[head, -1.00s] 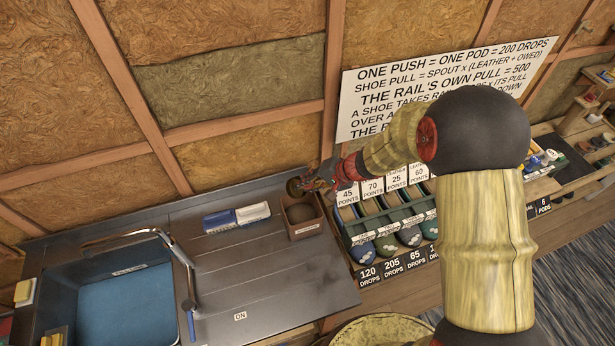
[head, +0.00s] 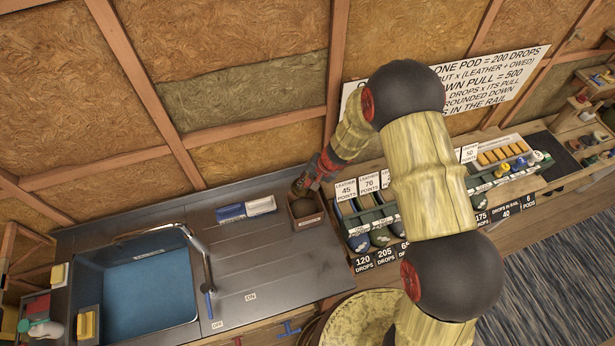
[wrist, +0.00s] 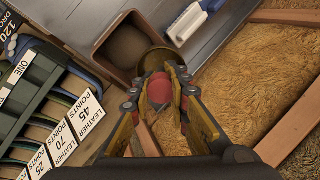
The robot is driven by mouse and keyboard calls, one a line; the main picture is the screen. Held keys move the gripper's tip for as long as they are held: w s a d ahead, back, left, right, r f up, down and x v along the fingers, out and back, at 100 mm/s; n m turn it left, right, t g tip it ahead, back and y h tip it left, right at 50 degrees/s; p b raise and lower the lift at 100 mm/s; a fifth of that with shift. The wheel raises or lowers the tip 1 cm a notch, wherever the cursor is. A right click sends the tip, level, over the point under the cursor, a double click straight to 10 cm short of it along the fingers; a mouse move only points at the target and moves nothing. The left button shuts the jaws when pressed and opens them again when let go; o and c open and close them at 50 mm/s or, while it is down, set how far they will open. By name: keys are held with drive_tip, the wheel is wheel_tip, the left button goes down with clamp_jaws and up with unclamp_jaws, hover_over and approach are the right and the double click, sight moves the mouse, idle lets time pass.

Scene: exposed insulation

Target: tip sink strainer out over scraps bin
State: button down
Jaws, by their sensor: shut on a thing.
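My gripper (head: 311,178) is shut on the sink strainer (head: 298,187), a small round dark-brassy cup, at the back of the brown scraps bin (head: 307,223). In the wrist view my gripper (wrist: 165,86) has its fingers closed around a red part, with the brassy strainer rim (wrist: 151,59) just beyond.
A blue and white block pair (head: 246,209) lies left of the bin on the dark drainboard (head: 265,255). The sink (head: 150,290) with its tap (head: 203,268) is farther left. A rack of labelled shoe slots (head: 365,215) stands close right. The insulated wall rises behind.

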drive_tip(key=shift+a, duration=0.2)
drive_tip(key=shift+w+a+g+h, duration=0.25)
drive_tip(key=shift+g+h, duration=0.25)
drive_tip(key=shift+h, duration=0.5)
drive_tip(key=shift+a+b, duration=0.15)
drive_tip(key=shift+b, duration=0.15)
drive_tip(key=shift+w+g+h, duration=0.1)
drive_tip(key=shift+g+h, duration=0.2)
drive_tip(key=shift+h, duration=0.2)
drive_tip(key=shift+a+r+g+h, duration=0.1)
drive_tip(key=shift+a+g+h, duration=0.1)
drive_tip(key=shift+g+h, duration=0.15)
drive_tip(key=shift+w+r, duration=0.2)
drive_tip(key=shift+r, duration=0.65)
drive_tip(key=shift+s+d+r, duration=0.1)
drive_tip(key=shift+s+r, duration=0.1)
drive_tip(key=shift+r, duration=0.35)
drive_tip(key=shift+w, duration=0.1)
